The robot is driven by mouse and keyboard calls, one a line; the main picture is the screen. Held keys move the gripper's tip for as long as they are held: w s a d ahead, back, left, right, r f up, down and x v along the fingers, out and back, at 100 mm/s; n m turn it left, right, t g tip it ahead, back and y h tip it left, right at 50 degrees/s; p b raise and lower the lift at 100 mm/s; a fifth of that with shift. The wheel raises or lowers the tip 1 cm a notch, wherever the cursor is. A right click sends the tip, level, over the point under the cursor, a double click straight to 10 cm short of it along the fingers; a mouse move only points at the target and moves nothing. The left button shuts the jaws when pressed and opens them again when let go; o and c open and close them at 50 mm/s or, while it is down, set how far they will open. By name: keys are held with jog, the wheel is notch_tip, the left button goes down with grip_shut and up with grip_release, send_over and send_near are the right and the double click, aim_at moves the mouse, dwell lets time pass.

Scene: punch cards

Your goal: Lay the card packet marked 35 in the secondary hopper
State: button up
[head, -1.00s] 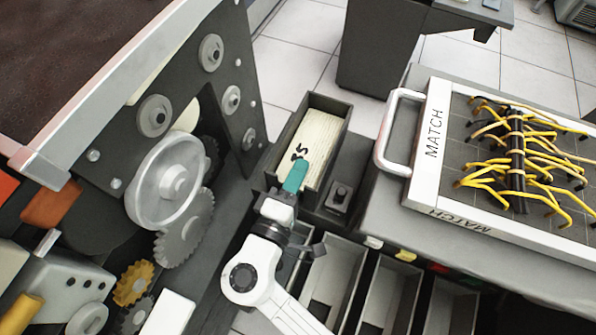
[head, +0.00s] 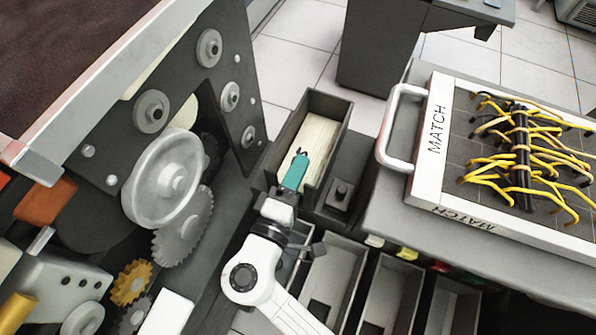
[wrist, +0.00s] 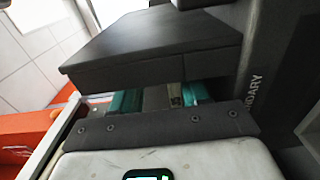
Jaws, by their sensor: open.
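The cream card packet (head: 322,136) lies in a dark open-topped box in the head view. Only a bit of its black marking shows; my gripper covers the rest. The box (head: 345,127) appears to be the secondary hopper; lettering ending "NDARY" (wrist: 249,101) shows on a dark wall in the wrist view. My gripper (head: 299,162), with teal fingers, is over the packet's near end.
A machine with a pale wheel (head: 165,178) and gears stands close on the left. A small dark block with a knob (head: 341,192) is right of the box. A white-framed MATCH panel (head: 437,130) with a handle is farther right. Several open bins (head: 392,290) lie in front.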

jog(key=shift+s, duration=0.15)
jog(key=b+v, duration=0.1)
jog(key=v, duration=0.9)
jog(key=shift+s+b, duration=0.25)
jog(key=shift+b, duration=0.05)
jog(key=shift+a, duration=0.1)
